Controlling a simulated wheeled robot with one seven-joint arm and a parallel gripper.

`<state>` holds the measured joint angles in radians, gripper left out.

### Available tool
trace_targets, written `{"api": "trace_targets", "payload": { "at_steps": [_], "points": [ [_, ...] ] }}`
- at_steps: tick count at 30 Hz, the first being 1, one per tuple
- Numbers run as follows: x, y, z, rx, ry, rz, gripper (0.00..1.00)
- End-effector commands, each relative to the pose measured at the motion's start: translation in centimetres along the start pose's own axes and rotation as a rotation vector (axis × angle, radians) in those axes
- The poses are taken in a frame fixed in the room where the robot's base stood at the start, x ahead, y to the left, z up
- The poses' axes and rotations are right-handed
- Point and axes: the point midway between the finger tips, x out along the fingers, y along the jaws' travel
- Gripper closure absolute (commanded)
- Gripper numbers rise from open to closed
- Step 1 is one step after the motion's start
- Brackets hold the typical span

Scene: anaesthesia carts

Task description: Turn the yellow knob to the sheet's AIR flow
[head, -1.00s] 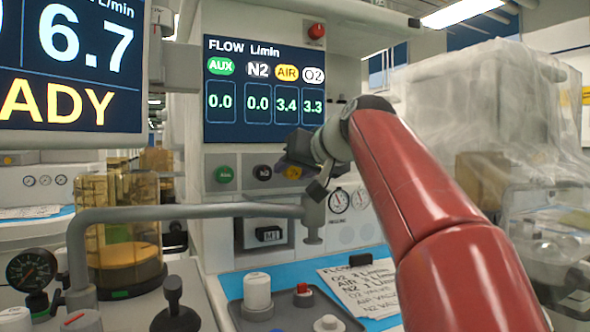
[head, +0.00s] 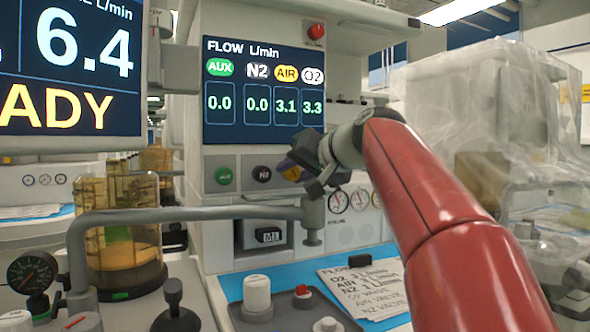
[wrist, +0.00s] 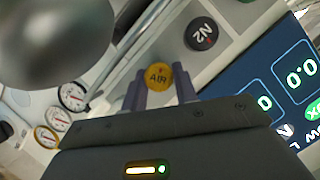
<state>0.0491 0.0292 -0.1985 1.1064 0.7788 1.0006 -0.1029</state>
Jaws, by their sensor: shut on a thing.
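The yellow AIR knob (head: 291,174) is on the panel below the flow screen, partly hidden by my gripper in the head view. In the wrist view the knob (wrist: 158,77) lies between the two fingertips, its AIR label tilted. My gripper (wrist: 160,88) is shut on the knob, a finger on each side. The flow screen (head: 264,92) reads AUX 0.0, N2 0.0, AIR 3.1 and O2 3.3. The handwritten sheet (head: 362,285) lies on the blue surface at lower right; it lists O2, AIR and N2 flows, but its figures are too blurred to read.
The black N2 knob (head: 262,174) and green AUX knob (head: 224,175) sit left of the yellow one. A grey pipe (head: 190,214) crosses in front of the panel. A left screen (head: 72,68) reads 6.4.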

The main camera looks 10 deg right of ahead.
Motion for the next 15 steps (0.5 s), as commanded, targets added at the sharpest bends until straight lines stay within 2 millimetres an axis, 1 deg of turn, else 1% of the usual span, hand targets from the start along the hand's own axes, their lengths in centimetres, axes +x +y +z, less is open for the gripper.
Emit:
{"api": "trace_targets", "payload": {
  "at_steps": [2,3,5,12,15],
  "points": [
    [-0.02,-0.02,-0.04,-0.001,0.002,0.0,0.94],
    [-0.02,-0.02,-0.05,-0.001,0.002,0.0,0.7],
    [-0.02,-0.02,-0.05,-0.002,0.002,0.0,0.62],
    [-0.03,-0.01,-0.03,-0.002,0.002,0.001,0.62],
    [-0.49,-0.01,-0.06,-0.002,0.003,0.001,0.62]
  ]
}}
